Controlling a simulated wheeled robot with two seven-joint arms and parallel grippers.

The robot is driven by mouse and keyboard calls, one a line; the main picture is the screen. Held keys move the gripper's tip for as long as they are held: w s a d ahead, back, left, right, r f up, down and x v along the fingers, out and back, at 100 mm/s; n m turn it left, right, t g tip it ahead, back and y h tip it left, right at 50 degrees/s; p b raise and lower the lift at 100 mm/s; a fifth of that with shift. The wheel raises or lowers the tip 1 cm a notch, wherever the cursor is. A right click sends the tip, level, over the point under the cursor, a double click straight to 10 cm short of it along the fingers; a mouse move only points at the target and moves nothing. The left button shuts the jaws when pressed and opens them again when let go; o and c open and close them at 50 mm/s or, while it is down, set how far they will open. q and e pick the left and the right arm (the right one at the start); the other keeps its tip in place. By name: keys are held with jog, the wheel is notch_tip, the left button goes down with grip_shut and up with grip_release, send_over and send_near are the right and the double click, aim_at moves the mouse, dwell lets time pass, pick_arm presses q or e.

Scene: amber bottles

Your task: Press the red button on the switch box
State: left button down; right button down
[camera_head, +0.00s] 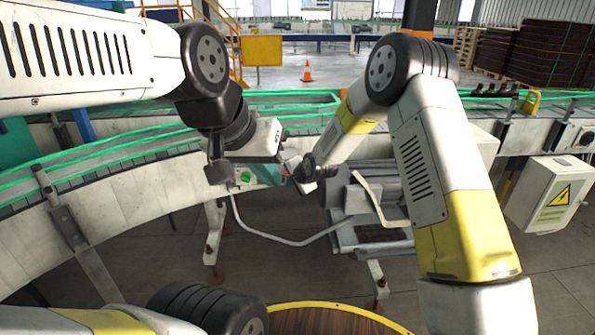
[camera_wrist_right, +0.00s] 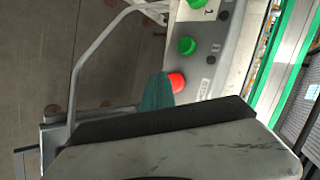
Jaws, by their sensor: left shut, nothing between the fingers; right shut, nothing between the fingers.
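The switch box (camera_wrist_right: 207,72) shows in the right wrist view as a pale panel with a red button (camera_wrist_right: 177,82) and two green buttons (camera_wrist_right: 187,45) in a row. My right gripper (camera_wrist_right: 158,90) is shut and empty. Its teal fingertip overlaps the edge of the red button in the picture; I cannot tell whether they touch. In the head view the box is mostly hidden by my arms, with one green button (camera_head: 246,176) showing. My left gripper (camera_head: 264,140) is shut and empty, above the box, with its fingertips hard to make out.
A curved conveyor with green rails (camera_head: 110,158) runs behind the box. A bent grey pipe (camera_head: 290,241) hangs below it. A round wooden table (camera_head: 325,320) is at the bottom edge. A warning-sign box (camera_head: 545,195) is at the right.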

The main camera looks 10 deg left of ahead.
jog(key=shift+s+d, duration=0.25)
jog(key=shift+s, duration=0.55)
jog(key=shift+s+d, duration=0.2)
jog(key=shift+s, duration=0.6)
jog(key=shift+s+d, duration=0.25)
jog(key=shift+s, duration=0.55)
jog(key=s+d+r+n+h, duration=0.15)
jog(key=s+d+r, duration=0.25)
jog(key=d+r, duration=0.55)
jog(key=s+d+r+n+h, duration=0.1)
jog(key=s+d+r+n, duration=0.25)
jog(key=d+r, duration=0.6)
jog(key=s+d+r+n, duration=0.1)
jog(key=s+d, duration=0.3)
jog(key=s, duration=0.4)
jog(key=s+d+r+n+g+h, duration=0.1)
jog(key=s+d+r, duration=0.2)
jog(key=s, duration=0.4)
jog(key=s+d+r+n, duration=0.1)
jog(key=s+d+r, duration=0.1)
jog(key=s+d, duration=0.4)
jog(key=s, duration=0.2)
jog(key=shift+s+r, duration=0.35)
jog(key=shift+r, duration=0.05)
